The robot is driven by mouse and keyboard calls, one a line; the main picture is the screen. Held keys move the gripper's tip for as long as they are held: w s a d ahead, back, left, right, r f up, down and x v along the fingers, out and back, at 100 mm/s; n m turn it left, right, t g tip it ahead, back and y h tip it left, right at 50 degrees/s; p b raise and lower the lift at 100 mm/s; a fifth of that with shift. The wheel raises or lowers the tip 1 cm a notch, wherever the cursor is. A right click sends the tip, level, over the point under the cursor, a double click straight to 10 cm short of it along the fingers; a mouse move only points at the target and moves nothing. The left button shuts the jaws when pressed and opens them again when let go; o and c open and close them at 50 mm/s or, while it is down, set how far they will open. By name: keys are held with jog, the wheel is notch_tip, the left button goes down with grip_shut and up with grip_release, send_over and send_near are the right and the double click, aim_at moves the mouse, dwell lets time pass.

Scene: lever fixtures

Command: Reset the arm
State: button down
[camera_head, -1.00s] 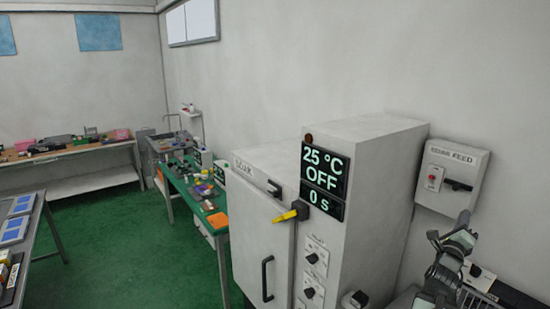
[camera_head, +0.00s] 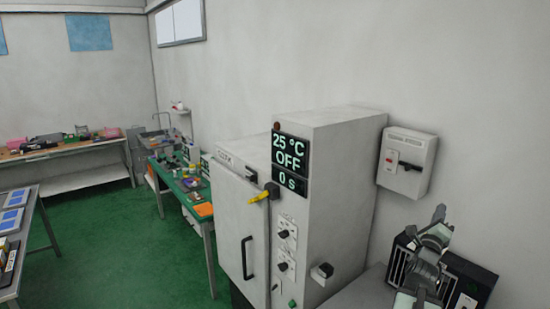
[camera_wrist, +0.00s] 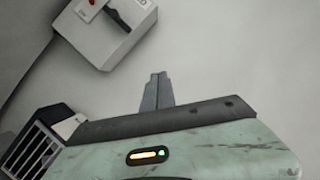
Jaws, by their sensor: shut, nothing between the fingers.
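My gripper (camera_head: 438,215) is at the lower right of the head view, raised on my arm in front of the bare wall. It is below and to the right of the wall switch box and touches nothing. In the wrist view the fingers of my gripper (camera_wrist: 157,92) point up the picture, closed together and empty against the grey wall. The green wrist housing hides what lies below them.
A grey oven cabinet (camera_head: 340,190) with a yellow-handled lever (camera_head: 262,194) and a display reading 25 °C, OFF, 0 s stands left of my arm. A switch box (camera_head: 407,162) hangs on the wall; it also shows in the wrist view (camera_wrist: 105,30). A black vented unit (camera_head: 470,283) sits beside my arm.

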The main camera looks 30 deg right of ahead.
jog(key=w+a+f+n+t+y+b, duration=0.2)
jog(key=w+a+f+n+t+y, duration=0.15)
jog(key=w+a, duration=0.85)
jog(key=w+a+f+n+t+y+b, duration=0.2)
jog(key=w+a+f+t+y+b, duration=0.15)
jog(key=w+a, duration=0.75)
jog(key=w+a+f+n+y+b, duration=0.1)
jog(key=w+a+f+n+y, duration=0.45)
jog(key=a, duration=0.55)
jog(key=w+a+f+n+y+b, duration=0.2)
jog(key=w+a+f+n+y, duration=0.3)
jog(key=w+a, duration=0.55)
jog(key=s+a+f+n+g+y+b, duration=0.1)
jog(key=s+a+f+n+g, duration=0.2)
jog(key=a+f, duration=0.4)
jog(key=s+a+f+n+g+y+b, duration=0.1)
jog(key=a+f+n+g, duration=0.1)
jog(key=a+f+n, duration=0.45)
jog(key=s+a+f+n+g+y, duration=0.1)
jog(key=s+a+f+g, duration=0.3)
jog(key=a, duration=0.5)
jog(key=s+f+n+g, duration=0.3)
jog(key=s+n, duration=0.2)
jog(key=s, duration=0.2)
jog(key=s+f+n+g, duration=0.3)
jog(key=s+n, duration=0.2)
jog(key=s, duration=0.2)
jog(key=shift+s+d+f+n+g+h, duration=0.15)
jog(key=shift+d+f+n+g+h, duration=0.2)
jog(key=shift+d+g+h, duration=0.1)
